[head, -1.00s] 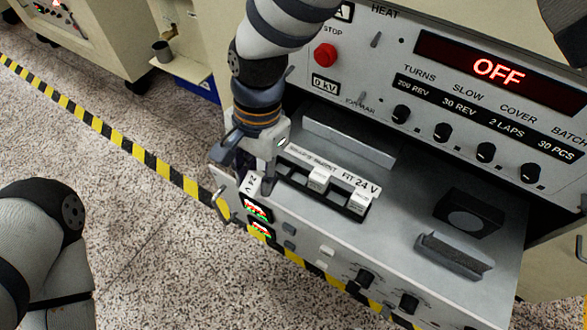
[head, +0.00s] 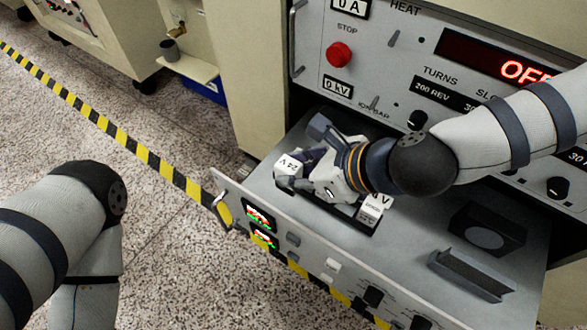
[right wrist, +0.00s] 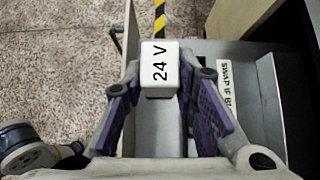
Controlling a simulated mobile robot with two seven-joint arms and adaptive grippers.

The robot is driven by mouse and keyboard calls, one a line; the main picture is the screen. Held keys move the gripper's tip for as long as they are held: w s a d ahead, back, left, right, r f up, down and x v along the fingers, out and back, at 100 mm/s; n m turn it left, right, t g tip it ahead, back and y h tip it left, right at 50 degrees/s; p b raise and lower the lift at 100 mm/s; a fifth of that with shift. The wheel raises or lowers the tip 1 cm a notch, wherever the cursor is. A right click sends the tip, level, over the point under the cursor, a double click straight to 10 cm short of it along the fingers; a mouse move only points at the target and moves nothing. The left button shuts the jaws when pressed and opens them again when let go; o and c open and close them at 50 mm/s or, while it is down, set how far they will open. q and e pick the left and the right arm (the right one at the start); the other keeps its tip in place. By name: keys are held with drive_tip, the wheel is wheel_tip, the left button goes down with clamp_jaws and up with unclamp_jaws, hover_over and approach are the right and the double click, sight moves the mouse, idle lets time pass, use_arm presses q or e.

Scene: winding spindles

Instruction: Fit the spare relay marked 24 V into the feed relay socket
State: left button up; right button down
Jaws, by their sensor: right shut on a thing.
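My right gripper (head: 304,166) is shut on a white relay marked 24 V (head: 287,164), above the left part of the open drawer (head: 430,235). In the right wrist view the relay (right wrist: 160,72) sits between the purple-padded fingers, its 24 V label facing the camera. Another white relay (head: 375,203), its label partly hidden and ending in V, stands in the black rail (head: 357,219) on the drawer floor. My right gripper and forearm hide most of the rail and the label strip behind it. I cannot tell which place is the feed relay socket. My left gripper is out of view.
A black block with a round face (head: 487,232) and a grey bracket (head: 470,272) stand on the drawer's right side. The control panel with a red stop button (head: 339,54) rises behind. My left arm is at the left, over open floor.

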drive_tip(key=w+f+b, duration=0.1)
drive_tip(key=w+f, duration=0.2)
drive_tip(key=w, duration=0.1)
drive_tip(key=w+f+b, duration=0.2)
drive_tip(key=w+f, duration=0.2)
drive_tip(key=shift+a+f, duration=0.15)
wheel_tip(320, 180, down, 4)
drive_tip(key=shift+w+r+b, duration=0.1)
drive_tip(key=shift+b, duration=0.7)
drive_tip(key=c, duration=1.3)
unclamp_jaws()
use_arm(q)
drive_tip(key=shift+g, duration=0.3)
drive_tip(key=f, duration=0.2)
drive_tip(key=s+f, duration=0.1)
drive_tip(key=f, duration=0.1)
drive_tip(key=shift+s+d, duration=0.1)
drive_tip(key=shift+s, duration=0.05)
use_arm(e)
drive_tip(key=shift+r, duration=0.1)
drive_tip(key=shift+w, duration=0.1)
